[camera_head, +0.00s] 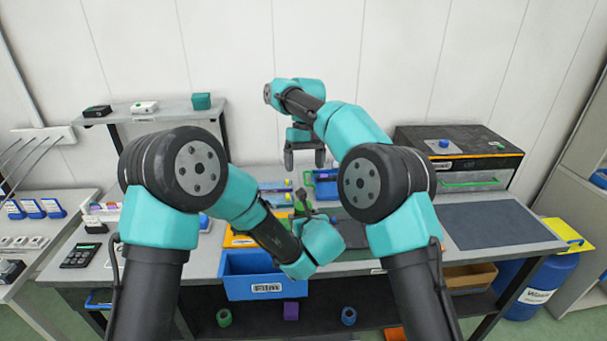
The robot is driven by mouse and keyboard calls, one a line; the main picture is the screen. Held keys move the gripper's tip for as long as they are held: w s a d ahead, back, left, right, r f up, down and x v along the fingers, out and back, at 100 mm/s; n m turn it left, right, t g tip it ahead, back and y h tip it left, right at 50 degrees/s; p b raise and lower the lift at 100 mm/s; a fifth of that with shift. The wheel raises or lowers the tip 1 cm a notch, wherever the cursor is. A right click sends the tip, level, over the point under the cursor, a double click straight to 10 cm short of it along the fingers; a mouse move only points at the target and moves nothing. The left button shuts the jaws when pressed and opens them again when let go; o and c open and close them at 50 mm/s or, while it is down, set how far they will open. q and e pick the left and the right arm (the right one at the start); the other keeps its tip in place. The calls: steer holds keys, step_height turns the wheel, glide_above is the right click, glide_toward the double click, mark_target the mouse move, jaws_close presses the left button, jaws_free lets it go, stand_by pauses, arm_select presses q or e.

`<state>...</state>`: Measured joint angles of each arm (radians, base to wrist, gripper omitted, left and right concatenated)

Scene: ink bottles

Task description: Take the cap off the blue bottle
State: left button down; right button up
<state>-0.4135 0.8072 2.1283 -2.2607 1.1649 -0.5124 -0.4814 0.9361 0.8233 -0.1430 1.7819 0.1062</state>
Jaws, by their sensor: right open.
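My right gripper (304,158) hangs open and empty above the back middle of the table, its two dark fingers pointing down and apart. My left gripper (303,203) is low over the middle of the table; its dark fingers are small and partly merged with things behind, so I cannot tell whether it is open or holds anything. I cannot clearly pick out the blue bottle or its cap. My arms hide much of the table.
A blue tray (311,177) stands at the back middle. A blue bin labelled Film (265,289) hangs at the table's front. A black case (490,161) with a small blue item (444,144) on top stands back right. The dark mat (500,226) at right is clear.

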stand_by(0.4)
steer(key=shift+x, duration=5.95)
steer(key=c, duration=1.1)
steer(key=shift+n+h, duration=0.5)
steer(key=shift+n, duration=1.2)
steer(key=o, duration=1)
